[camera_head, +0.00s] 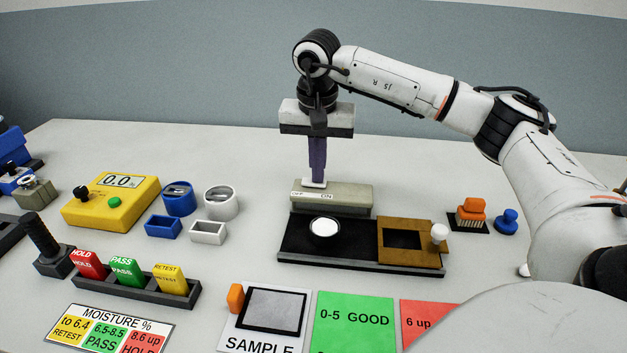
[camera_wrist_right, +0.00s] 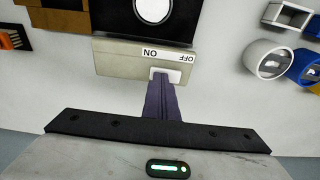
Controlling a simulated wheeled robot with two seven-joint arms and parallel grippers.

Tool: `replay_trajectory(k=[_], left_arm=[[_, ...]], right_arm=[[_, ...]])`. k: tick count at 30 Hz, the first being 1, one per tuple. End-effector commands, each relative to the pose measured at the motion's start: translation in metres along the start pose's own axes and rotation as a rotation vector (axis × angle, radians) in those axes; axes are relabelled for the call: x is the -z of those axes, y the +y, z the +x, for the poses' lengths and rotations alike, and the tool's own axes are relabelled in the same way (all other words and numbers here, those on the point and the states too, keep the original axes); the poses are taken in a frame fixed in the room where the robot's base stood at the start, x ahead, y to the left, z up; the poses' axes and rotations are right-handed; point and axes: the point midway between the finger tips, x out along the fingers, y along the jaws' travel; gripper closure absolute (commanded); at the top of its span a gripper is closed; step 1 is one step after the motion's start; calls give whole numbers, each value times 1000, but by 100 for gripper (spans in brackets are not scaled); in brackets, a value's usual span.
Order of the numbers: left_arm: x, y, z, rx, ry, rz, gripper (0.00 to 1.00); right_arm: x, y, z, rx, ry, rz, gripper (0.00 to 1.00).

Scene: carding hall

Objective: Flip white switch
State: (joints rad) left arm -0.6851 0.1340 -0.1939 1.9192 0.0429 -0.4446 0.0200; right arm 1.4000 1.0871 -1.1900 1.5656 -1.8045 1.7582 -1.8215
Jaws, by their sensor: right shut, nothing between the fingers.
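The white switch (camera_head: 312,184) is a small white piece on top of a grey-beige box (camera_head: 345,196) labelled OFF at left and ON toward the middle in the head view. It sits left of the box's middle, toward the OFF side. My right gripper (camera_head: 317,177) points down with its dark purple fingers shut and empty, tips right at the switch. In the right wrist view the fingers (camera_wrist_right: 163,82) partly cover the near side of the white switch (camera_wrist_right: 158,72). I cannot tell whether they press on it. My left gripper is not in view.
In front of the box is a black base (camera_head: 300,255) with a white disc (camera_head: 324,227) and a brown frame (camera_head: 410,258) with a white knob. A yellow meter (camera_head: 110,203) and blue and white holders stand left. An orange-handled brush (camera_head: 471,210) stands right.

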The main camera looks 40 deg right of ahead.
Motion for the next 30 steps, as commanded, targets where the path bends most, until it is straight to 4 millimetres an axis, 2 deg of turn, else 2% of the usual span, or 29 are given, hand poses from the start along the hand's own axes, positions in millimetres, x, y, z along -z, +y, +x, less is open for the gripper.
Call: replay_trajectory(k=[5, 10, 17, 30], left_arm=[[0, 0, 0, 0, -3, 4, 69], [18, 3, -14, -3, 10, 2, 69], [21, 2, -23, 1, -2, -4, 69], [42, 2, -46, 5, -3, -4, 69]], right_arm=[[-2, 1, 5, -9, -7, -3, 100], [0, 1, -14, -9, -7, -3, 100], [4, 1, -33, -7, -5, -2, 100], [9, 0, -67, -5, -4, -2, 100]])
